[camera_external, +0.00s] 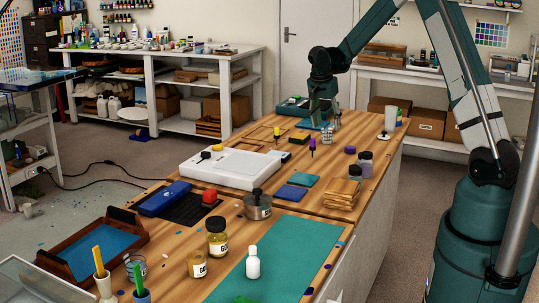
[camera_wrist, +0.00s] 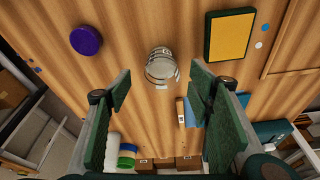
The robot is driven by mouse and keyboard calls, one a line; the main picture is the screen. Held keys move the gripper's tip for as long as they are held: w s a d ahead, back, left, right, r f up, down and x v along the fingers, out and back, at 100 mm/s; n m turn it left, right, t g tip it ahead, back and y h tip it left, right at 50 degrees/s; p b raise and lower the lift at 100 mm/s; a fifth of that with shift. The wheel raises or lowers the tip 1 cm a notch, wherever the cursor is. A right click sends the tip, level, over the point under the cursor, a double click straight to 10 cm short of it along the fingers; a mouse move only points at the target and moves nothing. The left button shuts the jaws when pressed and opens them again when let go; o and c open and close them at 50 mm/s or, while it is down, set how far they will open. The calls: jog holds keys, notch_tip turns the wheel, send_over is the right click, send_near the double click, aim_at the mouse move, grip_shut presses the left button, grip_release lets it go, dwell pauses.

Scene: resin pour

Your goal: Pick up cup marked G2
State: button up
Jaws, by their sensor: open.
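A small clear cup (camera_wrist: 161,66) stands on the wooden bench in the wrist view, with a pale marking on its side too small to read as G2. My gripper (camera_wrist: 160,83) is open, one green finger on each side in the picture. The cup appears just beyond the fingertips, roughly centred between them; I cannot tell whether it is between them in depth. In the external view my gripper (camera_external: 324,112) points down over the far part of the bench. A clear cup (camera_external: 327,136) shows just below it, partly hidden. Nothing is visibly held.
A round purple-topped item (camera_wrist: 86,41) and a yellow-topped dark block (camera_wrist: 229,36) flank the cup. A white cup-like vessel (camera_external: 390,120) stands to the right. Dark-bodied jars (camera_external: 365,164), a wooden stack (camera_external: 343,193) and a white flat device (camera_external: 235,164) lie nearer the camera.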

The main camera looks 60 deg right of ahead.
aim_at(327, 132)
jog(key=shift+x, duration=2.5)
jog(key=shift+w, duration=0.15)
jog(key=c, duration=1)
